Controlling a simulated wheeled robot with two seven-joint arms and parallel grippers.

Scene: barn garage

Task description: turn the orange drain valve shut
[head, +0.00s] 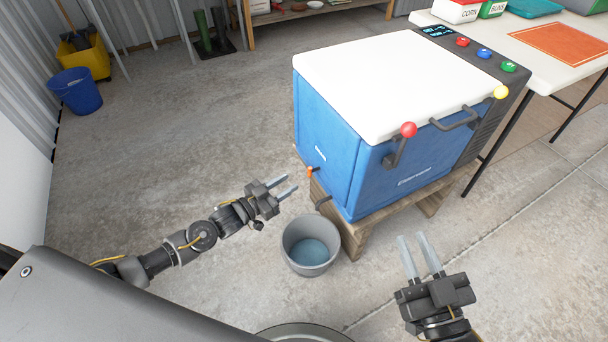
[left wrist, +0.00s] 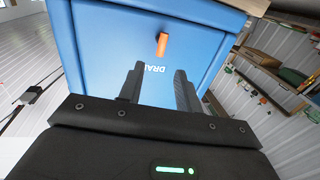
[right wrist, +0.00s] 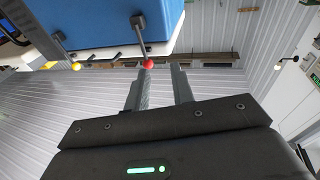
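The orange drain valve (head: 310,172) is a small handle low on the left side of the blue cooler (head: 400,175). In the left wrist view the orange handle (left wrist: 162,44) stands upright in the picture near the partly hidden "DRAIN" lettering. My left gripper (head: 291,184) is open and empty, just left of the valve and apart from it, pointing toward the cooler. My right gripper (head: 420,240) is open and empty, in front of the cooler at its lower right. A grey bucket (head: 287,249) with bluish water inside stands below the spout (head: 322,202).
The cooler sits on a wooden pallet (head: 356,240). Its white lid is closed, with a red-knobbed latch (head: 408,130) in front. A white table (head: 560,70) stands at the right. A blue bin (head: 76,93) is far left.

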